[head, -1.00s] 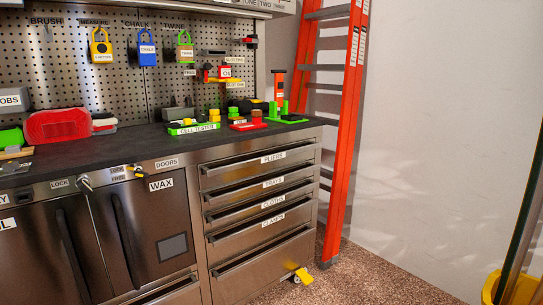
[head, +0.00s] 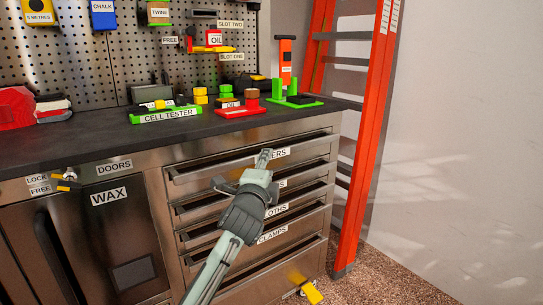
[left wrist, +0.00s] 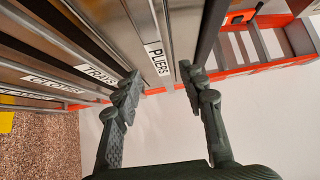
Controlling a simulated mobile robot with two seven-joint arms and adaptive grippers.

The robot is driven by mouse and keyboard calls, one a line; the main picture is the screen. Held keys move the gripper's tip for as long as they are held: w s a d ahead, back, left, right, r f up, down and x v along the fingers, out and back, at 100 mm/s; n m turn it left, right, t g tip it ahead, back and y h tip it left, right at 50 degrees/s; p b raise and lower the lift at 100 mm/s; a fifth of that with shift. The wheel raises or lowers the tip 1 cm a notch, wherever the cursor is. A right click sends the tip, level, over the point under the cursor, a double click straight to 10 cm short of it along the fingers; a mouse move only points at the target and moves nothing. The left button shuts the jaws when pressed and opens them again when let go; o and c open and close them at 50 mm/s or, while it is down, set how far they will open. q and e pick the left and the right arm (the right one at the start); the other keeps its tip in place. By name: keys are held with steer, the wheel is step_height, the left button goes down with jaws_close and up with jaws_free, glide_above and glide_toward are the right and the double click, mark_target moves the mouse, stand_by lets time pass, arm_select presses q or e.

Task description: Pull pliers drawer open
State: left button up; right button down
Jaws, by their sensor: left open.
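The pliers drawer (head: 312,150) is the top drawer in the steel stack, with a long ledge-like pull along its front. It looks closed. Its label is partly covered by my left gripper (head: 243,170) in the head view. My left gripper (left wrist: 160,82) is open, with a finger to either side of the label, close to the drawer front. I cannot tell whether the fingers touch it. My right gripper is not in view.
Below are the trays, cloths and clamps drawers (head: 320,220). The dark worktop (head: 215,127) above holds a cell tester (head: 166,115) and other small items. An orange ladder (head: 365,140) stands just right of the chest. A yellow piece (head: 313,293) sits low at its corner.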

arm_select(q)
steer(key=w, duration=0.6)
steer(key=shift+d, duration=0.45)
steer(key=shift+c, duration=0.3)
jaws_close()
